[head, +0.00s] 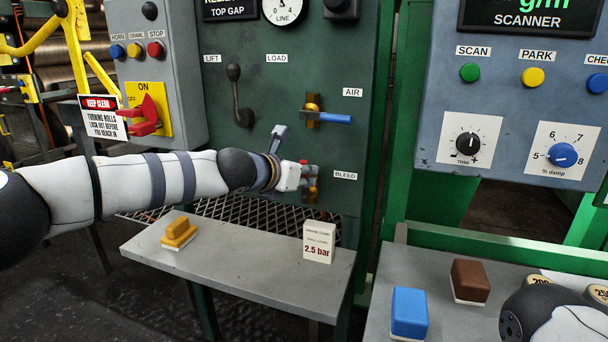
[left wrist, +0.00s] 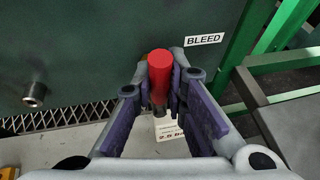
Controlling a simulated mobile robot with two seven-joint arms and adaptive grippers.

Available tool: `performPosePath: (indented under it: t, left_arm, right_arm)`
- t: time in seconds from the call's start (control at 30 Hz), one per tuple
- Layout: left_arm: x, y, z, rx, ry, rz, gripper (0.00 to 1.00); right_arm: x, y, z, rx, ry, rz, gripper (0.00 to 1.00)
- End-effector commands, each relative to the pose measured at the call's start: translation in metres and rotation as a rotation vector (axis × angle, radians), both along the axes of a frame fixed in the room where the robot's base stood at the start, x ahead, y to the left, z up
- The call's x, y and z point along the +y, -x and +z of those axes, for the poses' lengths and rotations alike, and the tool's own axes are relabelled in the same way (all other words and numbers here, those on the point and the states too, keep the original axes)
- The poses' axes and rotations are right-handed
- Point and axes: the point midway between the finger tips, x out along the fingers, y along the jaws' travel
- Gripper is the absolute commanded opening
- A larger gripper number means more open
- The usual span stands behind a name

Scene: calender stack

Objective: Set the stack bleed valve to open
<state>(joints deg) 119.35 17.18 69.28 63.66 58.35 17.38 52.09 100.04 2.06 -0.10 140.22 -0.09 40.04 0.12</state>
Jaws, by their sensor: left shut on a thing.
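The stack bleed valve (head: 313,190) is a small brass valve low on the dark green panel, just left of the BLEED label (head: 345,175). Its red handle (left wrist: 160,76) shows in the left wrist view between the fingers, with its rounded end uppermost. My left gripper (head: 301,174) is at the valve and shut on the red handle; it also shows in the left wrist view (left wrist: 162,88). The gripper hides much of the valve in the head view, so the handle's exact angle is hard to tell there. My right gripper is not in view.
Above the valve is the AIR valve with a blue lever (head: 335,118). A black crank lever (head: 238,95) is up left. Below, a grey shelf (head: 240,262) carries a yellow block (head: 178,230) and a 2.5 bar card (head: 319,242). The right bench holds blue and brown blocks.

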Motion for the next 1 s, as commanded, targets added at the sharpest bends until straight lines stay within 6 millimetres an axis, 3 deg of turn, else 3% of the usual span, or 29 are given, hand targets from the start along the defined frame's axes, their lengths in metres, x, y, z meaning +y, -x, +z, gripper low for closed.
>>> performPosePath:
  t: [0.1,0.13,0.2,0.23,0.63,1.0]
  left_arm:
    - [0.002,-0.001,0.002,-0.002,0.002,0.004,0.0]
    - [0.002,-0.001,0.002,-0.002,0.002,0.004,0.15]
    - [0.002,-0.001,0.002,-0.002,0.002,0.004,0.31]
    - [0.002,-0.001,0.002,-0.002,0.002,0.004,0.34]
    - [0.006,0.008,0.004,0.002,-0.001,0.001,0.34]
    - [0.047,0.079,0.04,-0.004,0.001,0.004,0.34]
  right_arm:
    - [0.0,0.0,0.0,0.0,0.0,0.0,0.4]
    - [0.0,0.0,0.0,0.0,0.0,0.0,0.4]
    - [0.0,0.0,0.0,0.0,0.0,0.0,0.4]
    - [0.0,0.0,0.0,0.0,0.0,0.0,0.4]
    - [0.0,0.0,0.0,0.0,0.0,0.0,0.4]
    - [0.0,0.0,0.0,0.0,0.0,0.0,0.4]
